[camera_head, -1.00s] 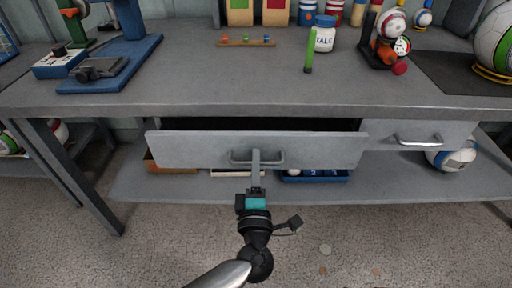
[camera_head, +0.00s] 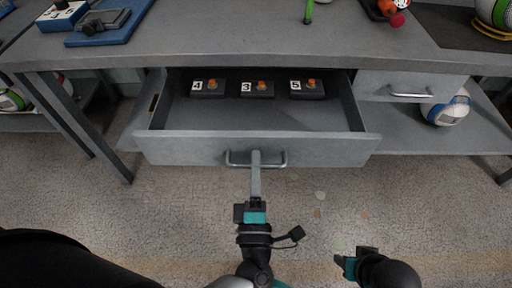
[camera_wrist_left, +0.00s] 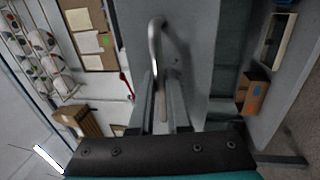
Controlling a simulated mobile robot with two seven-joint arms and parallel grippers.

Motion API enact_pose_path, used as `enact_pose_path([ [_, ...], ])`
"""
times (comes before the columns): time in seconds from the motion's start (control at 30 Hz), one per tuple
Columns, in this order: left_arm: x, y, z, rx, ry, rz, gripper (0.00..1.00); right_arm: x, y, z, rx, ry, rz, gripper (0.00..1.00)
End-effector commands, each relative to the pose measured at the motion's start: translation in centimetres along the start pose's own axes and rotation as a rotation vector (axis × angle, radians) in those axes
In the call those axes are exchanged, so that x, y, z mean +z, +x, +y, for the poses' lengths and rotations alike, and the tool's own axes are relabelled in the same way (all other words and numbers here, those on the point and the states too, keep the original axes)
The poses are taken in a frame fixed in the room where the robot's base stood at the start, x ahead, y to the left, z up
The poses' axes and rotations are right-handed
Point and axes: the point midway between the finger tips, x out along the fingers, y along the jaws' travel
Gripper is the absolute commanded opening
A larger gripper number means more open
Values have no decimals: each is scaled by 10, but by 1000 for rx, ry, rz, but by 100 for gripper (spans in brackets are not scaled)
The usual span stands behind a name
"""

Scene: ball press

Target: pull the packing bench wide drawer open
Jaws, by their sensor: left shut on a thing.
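The packing bench wide drawer (camera_head: 190,151) stands well out from under the bench top, its inside in view. Inside at the back lie three dark blocks (camera_head: 257,89) with number labels 4, 3 and 5. Its bar handle (camera_head: 283,160) is at the middle of the front. My left gripper (camera_head: 256,158) is shut on this handle. In the left wrist view the handle (camera_wrist_left: 155,38) runs between the fingers of my left gripper (camera_wrist_left: 162,100). My right gripper (camera_head: 356,258) is low at the right, apart from the drawer; its finger opening is unclear.
A narrower drawer (camera_head: 408,86) at the right is closed, with its own handle. A ball (camera_head: 447,108) rests on the lower shelf (camera_head: 415,139). The bench top (camera_head: 220,35) is above. The floor in front is mostly clear, with small flat discs.

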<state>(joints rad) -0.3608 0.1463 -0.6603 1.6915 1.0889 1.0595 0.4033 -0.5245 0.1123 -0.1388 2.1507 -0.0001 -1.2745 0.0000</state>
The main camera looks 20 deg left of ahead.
Motion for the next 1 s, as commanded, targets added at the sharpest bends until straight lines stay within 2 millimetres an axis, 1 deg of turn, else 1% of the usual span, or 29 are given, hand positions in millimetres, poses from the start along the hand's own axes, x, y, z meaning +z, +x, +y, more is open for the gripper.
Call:
enact_pose_path([
  [0.03,1,-4,0,-3,-1,-2,0,1,1,0,0,0,-3,50],
  [0.17,1,-8,1,-2,-1,-2,0,2,3,0,-1,0,-6,50],
  [0.5,1,-9,1,-2,-1,-2,0,2,3,0,-1,0,-6,50],
  [0.53,1,-9,1,-2,-1,-2,16,2,3,0,-1,0,-6,50],
  [0.63,1,-8,1,-1,-1,-2,27,2,3,0,-1,0,-6,50],
  [1.0,1,-8,1,0,0,-1,27,2,3,0,-1,0,-4,50],
])
